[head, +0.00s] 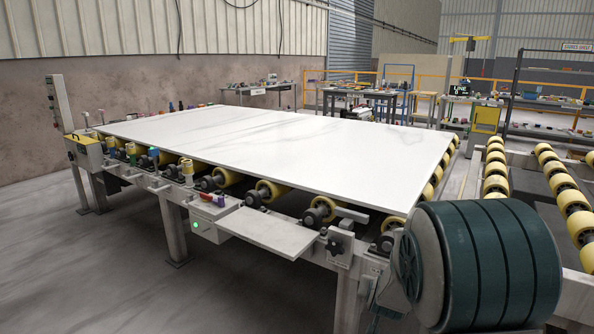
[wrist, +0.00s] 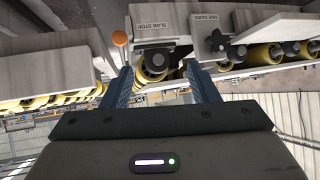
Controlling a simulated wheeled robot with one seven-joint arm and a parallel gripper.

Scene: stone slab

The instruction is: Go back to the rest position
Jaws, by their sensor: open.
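My gripper (wrist: 160,72) shows in the wrist view, with two blue ribbed fingers spread apart. Nothing is between the fingers. The tips point at the side of a roller table, near a panel labelled SLAB STOP (wrist: 153,26) and a black star knob (wrist: 216,41). An orange ball knob (wrist: 119,38) is just past the left fingertip; I cannot tell the exact gap. A white veined stone slab (head: 280,140) lies flat on the table's yellow rollers.
The table frame (head: 175,215) carries a control box with a green light (head: 196,226) and a pale shelf (head: 267,233). More roller lines (head: 570,195) run at right. The floor (head: 90,270) at left front is clear.

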